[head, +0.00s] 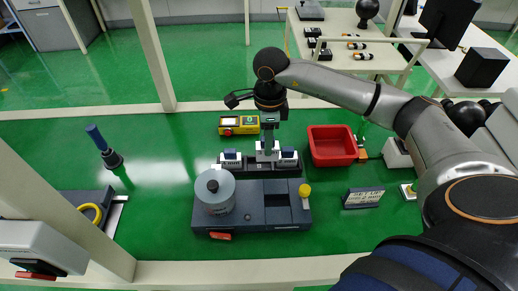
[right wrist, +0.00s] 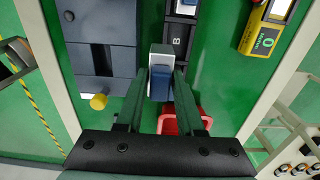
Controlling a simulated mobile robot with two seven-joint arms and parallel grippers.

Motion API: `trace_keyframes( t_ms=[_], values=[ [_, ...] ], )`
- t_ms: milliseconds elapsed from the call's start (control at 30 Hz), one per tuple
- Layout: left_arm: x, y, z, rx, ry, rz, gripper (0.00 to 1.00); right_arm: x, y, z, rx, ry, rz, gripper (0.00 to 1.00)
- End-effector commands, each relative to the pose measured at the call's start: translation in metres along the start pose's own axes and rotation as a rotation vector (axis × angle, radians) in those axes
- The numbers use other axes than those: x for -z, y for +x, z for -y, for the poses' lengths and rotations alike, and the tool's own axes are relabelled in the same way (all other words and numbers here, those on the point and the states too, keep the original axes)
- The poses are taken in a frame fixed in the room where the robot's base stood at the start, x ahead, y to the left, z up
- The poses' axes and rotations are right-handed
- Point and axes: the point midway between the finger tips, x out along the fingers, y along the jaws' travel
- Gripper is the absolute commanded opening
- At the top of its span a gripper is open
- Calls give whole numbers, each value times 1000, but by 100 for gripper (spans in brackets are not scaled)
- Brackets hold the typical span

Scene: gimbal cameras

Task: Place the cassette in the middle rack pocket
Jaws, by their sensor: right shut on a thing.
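My right gripper (head: 269,122) points down over the dark rack (head: 258,169) and is shut on a pale cassette (head: 266,150). The cassette is above or at the middle of the rack; I cannot tell whether its lower end is inside the pocket. In the right wrist view the white and blue cassette (right wrist: 160,78) is between the fingertips (right wrist: 161,85). The pocket marked B (right wrist: 177,42) shows just beyond it. Other blue and white cassettes stand in the left (head: 231,158) and right (head: 288,158) rack pockets. My left gripper is not clearly in view.
A grey station (head: 255,205) with a round canister (head: 214,190) and yellow knob (head: 304,190) stands in front of the rack. A red bin (head: 333,146) is to the right. A yellow meter (head: 239,124) lies behind. A dark label block (head: 362,198) stands front right.

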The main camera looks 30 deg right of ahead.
Motion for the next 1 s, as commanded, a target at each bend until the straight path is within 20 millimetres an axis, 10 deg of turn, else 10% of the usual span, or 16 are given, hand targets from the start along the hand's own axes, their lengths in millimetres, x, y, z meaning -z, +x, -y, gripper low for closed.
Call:
trace_keyframes(
  t_ms=[700,1000],
  values=[
    [2,-2,0,0,0,1,0,-20,78,32,-4,-1,-3,0],
    [1,-1,0,0,0,1,0,-20,80,32,-1,-2,-1,0]
  ],
)
